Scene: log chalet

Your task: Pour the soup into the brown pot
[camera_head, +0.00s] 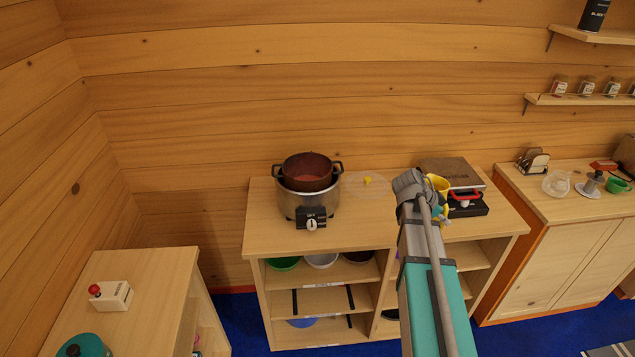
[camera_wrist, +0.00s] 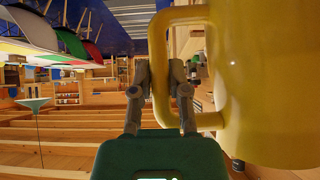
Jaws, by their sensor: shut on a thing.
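The brown pot (camera_head: 306,182) sits on a silver electric cooker (camera_head: 305,204) at the left of the counter, and its inside looks reddish-brown. My gripper (camera_wrist: 160,80) is shut on the handle of a yellow jug (camera_wrist: 262,80), which fills the right of the wrist view. In the head view the yellow jug (camera_head: 439,184) shows behind the end of my arm, to the right of the pot and apart from it. My fingers are mostly hidden there. The jug's contents are not visible, and I cannot tell its exact tilt.
A side cabinet (camera_head: 150,285) stands at left.

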